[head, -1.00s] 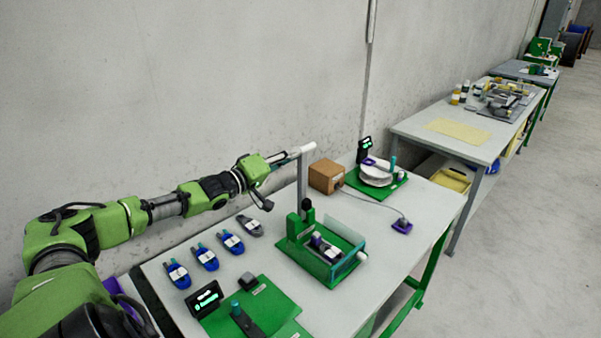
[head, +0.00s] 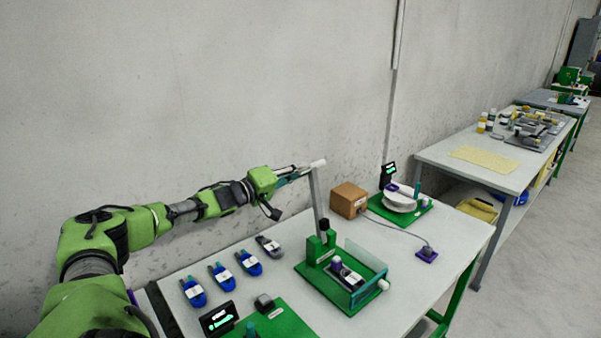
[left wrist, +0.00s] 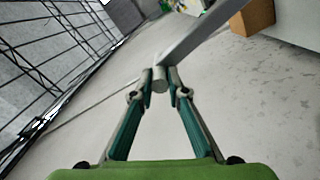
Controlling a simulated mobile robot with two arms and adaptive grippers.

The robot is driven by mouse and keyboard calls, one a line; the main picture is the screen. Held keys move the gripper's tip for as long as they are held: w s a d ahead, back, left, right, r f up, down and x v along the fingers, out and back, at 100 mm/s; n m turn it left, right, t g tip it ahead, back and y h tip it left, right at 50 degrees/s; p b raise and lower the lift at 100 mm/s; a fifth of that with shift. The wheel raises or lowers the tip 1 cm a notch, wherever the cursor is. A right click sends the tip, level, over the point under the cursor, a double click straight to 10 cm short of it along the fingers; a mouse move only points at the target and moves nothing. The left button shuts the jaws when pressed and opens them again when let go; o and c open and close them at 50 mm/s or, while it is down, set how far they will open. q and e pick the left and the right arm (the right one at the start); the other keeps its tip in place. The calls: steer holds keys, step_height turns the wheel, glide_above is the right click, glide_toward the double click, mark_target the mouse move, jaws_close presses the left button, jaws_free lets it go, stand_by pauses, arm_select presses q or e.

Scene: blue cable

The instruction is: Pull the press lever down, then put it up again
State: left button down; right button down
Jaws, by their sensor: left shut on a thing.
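The press (head: 344,282) has a green base and stands on the near table. Its grey lever (head: 316,192) points up, nearly upright, with a pale round handle (head: 318,163) at the top. My left gripper (head: 303,170) reaches in from the left at the top of the lever and is shut on the handle. In the left wrist view my left gripper (left wrist: 160,76) has both fingertips against the handle end (left wrist: 160,86), and the grey lever (left wrist: 205,30) runs off to the upper right. My right gripper is not in view.
A brown box (head: 348,200) and a white reel (head: 399,201) stand behind the press. Several blue items (head: 222,276) lie in a row left of it. A small display (head: 218,319) stands at the front. The wall (head: 200,90) is close behind the table.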

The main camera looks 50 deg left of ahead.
arm_select(q)
steer(key=shift+f, duration=0.15)
steer(key=c, duration=2)
jaws_free()
steer(key=shift+o, duration=0.2)
steer(key=s+a, duration=0.1)
steer(key=s, duration=1.1)
